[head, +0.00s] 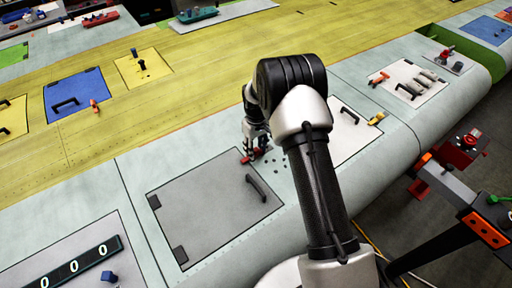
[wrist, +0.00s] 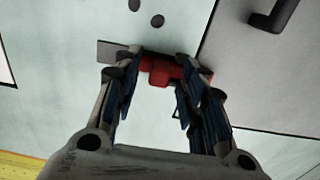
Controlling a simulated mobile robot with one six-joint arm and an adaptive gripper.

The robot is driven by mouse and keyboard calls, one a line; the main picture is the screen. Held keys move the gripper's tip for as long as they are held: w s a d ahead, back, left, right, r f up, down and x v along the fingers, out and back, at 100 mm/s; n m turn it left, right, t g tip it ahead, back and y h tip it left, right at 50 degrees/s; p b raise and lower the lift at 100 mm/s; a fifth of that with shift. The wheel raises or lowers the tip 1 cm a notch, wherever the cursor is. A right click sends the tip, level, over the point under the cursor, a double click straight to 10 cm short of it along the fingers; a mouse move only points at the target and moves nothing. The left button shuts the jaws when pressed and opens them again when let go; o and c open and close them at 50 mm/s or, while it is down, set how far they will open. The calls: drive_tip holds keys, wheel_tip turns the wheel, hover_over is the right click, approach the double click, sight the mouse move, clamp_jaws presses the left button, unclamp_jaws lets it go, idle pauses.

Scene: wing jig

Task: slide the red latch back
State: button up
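The red latch (wrist: 163,70) shows in the wrist view on a dark flat strip (wrist: 108,50), at the edge of a grey panel. Its raised knob lies between the two fingers of my gripper (wrist: 160,80). The fingers are apart with a visible gap beside the knob; whether either one touches the latch I cannot tell. In the head view my gripper (head: 254,146) points down over the latch (head: 248,158), partly hiding it beside the large grey panel.
The grey hatch panel (head: 205,205) has a dark handle (head: 257,187) close to the latch. Dark round holes (head: 276,164) lie to the right of the latch. A white panel (head: 345,133) with a yellow latch (head: 376,119) is partly behind my arm.

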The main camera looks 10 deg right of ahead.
clamp_jaws()
idle(0.6)
